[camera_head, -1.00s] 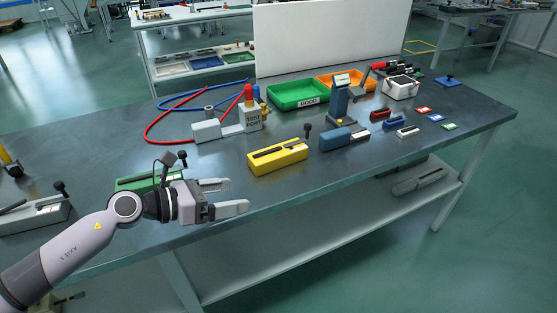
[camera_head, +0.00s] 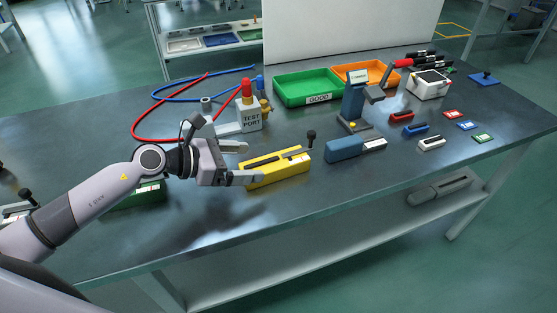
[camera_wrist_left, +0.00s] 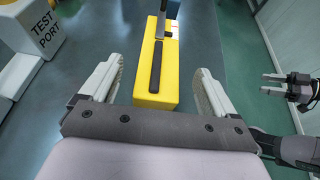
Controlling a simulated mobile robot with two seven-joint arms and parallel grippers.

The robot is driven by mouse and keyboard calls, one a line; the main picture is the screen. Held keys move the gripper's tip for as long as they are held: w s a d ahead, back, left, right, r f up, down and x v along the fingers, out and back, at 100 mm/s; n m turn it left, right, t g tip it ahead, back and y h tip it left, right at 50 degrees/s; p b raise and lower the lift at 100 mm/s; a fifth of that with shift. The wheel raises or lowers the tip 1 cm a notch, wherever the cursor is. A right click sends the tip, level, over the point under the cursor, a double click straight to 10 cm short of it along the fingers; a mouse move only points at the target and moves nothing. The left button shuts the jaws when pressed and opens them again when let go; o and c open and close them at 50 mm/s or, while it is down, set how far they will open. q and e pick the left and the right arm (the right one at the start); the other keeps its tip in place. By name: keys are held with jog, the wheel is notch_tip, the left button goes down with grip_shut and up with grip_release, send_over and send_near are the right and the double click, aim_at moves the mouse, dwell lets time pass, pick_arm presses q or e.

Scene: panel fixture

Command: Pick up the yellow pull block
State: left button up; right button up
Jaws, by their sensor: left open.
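The yellow pull block (camera_head: 277,172) lies on the table with a dark slot along its top and a black knob on a stalk at its right end. My left gripper (camera_head: 247,162) is open at the block's left end, with the nearer finger in front of it. In the left wrist view the block (camera_wrist_left: 147,85) runs away from me between the two spread, empty fingers (camera_wrist_left: 160,78). I cannot tell how far above the block they are. My right gripper (camera_wrist_left: 270,83) shows at the right edge of that view, its fingers apart.
A test port box (camera_head: 250,118) with hoses stands behind the left gripper. A blue and grey block (camera_head: 345,150) lies right of the yellow one. A green block (camera_head: 150,194) is partly behind my left arm. Green (camera_head: 309,101) and orange trays stand at the back. The front table edge is clear.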

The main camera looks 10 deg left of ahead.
aim_at(278, 160)
pick_arm(q)
jog(key=shift+r+p+x, duration=0.2)
jog(key=shift+p+x, duration=0.2)
jog(key=shift+x, duration=2.7)
jog(key=shift+d, duration=0.1)
jog(key=shift+r, duration=0.1)
jog(key=c, duration=1.3)
